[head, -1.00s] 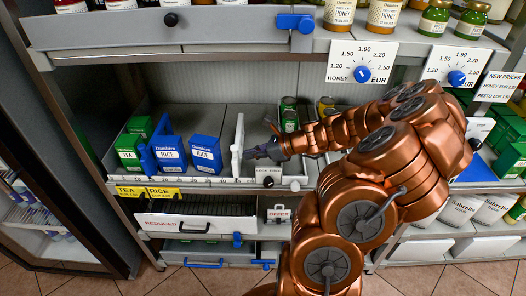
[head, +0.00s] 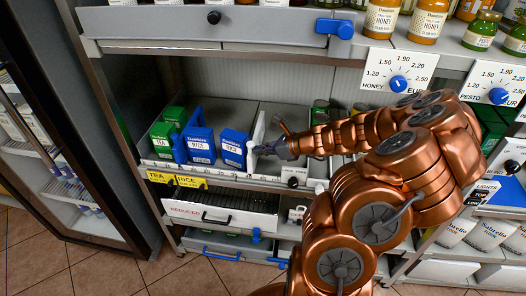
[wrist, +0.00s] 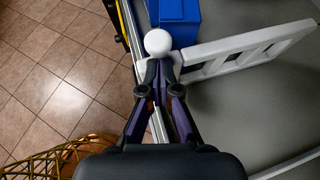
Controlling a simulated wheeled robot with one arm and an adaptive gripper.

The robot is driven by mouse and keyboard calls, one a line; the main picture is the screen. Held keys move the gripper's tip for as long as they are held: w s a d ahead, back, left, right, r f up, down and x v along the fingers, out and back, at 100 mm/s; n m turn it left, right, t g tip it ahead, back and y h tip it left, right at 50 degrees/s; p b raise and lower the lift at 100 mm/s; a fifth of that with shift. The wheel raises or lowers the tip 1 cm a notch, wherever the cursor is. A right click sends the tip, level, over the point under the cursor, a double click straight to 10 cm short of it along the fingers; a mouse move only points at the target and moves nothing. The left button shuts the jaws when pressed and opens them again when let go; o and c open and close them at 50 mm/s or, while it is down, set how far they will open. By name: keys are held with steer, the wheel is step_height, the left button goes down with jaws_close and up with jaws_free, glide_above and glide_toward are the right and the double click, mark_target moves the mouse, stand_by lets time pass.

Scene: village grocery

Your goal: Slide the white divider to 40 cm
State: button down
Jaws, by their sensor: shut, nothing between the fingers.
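The white divider (head: 257,131) stands upright on the middle shelf, just right of the right-hand blue rice box (head: 235,148). In the wrist view it is a slotted white panel (wrist: 245,50) with a round white knob (wrist: 158,42) at its front end, close to a blue box (wrist: 180,22). My gripper (head: 260,150) is shut and empty, its fingertips at the divider's front end from the right. In the wrist view the fingertips (wrist: 161,72) are right at the knob and seem to touch it. The scale strip (head: 215,172) runs along the shelf's front edge; its numbers are too small to read here.
A blue divider (head: 179,149) stands between green tea boxes (head: 162,138) and the rice. Cans (head: 320,112) stand at the back right. Bare shelf lies right of the divider.

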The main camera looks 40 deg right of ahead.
steer(key=shift+w+a, duration=0.15)
steer(key=shift+w, duration=0.05)
steer(key=s+f+b+v, duration=0.1)
steer(key=v, duration=1.2)
steer(key=shift+d+f, duration=0.3)
steer(key=shift+d, duration=0.1)
steer(key=shift+s, duration=0.1)
